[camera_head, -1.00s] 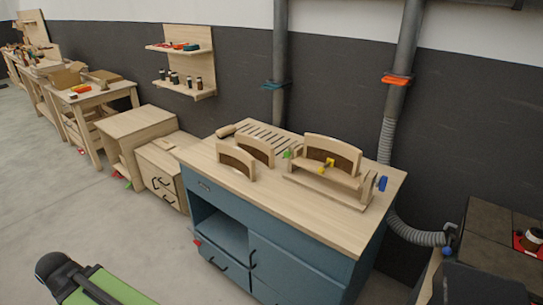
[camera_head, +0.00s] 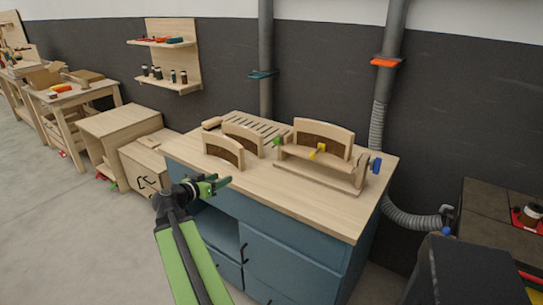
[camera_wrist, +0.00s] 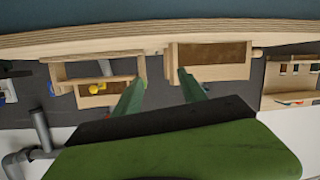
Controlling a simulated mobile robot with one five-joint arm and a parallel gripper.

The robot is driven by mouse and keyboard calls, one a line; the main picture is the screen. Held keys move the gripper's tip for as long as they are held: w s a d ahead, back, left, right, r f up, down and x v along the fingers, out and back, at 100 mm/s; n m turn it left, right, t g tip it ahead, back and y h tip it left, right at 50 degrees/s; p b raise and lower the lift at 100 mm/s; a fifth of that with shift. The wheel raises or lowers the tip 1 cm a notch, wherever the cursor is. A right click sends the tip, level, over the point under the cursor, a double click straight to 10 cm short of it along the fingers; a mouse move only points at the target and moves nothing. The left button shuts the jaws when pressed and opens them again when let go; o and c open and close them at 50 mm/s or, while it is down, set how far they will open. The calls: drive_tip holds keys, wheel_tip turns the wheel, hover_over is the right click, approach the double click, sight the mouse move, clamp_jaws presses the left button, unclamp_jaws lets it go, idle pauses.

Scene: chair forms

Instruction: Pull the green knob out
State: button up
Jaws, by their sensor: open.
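The small green knob (camera_head: 277,141) is at the left end of the wooden chair-form jig (camera_head: 318,170), on top of the blue workbench (camera_head: 270,187). My gripper (camera_head: 222,183) is open and empty near the bench's front left edge, apart from the green knob. In the wrist view, the jig and the yellow knob (camera_wrist: 97,88) appear upside down.
Two curved wooden forms, the front one (camera_head: 223,150) and one behind it (camera_head: 243,138), stand left of the jig. A slatted panel lies behind them. A grey hose (camera_head: 412,218) runs right of the bench. The bench's front middle is clear.

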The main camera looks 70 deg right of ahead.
sight(274, 141)
drive_tip(key=s+d+r+m+g+h, duration=0.2)
drive_tip(key=s+d+r+m+h, duration=0.1)
drive_tip(key=s+d+r, duration=0.3)
drive_tip(key=x, duration=0.6)
drive_tip(key=f+x, duration=0.1)
drive_tip(key=x, duration=0.5)
drive_tip(key=f+x, duration=0.1)
drive_tip(key=x, duration=0.5)
drive_tip(key=shift+s+b, duration=0.3)
drive_tip(key=shift+b, duration=0.05)
drive_tip(key=c, duration=1)
clamp_jaws()
drive_tip(key=shift+w+a+r, duration=0.1)
drive_tip(key=shift+w, duration=0.1)
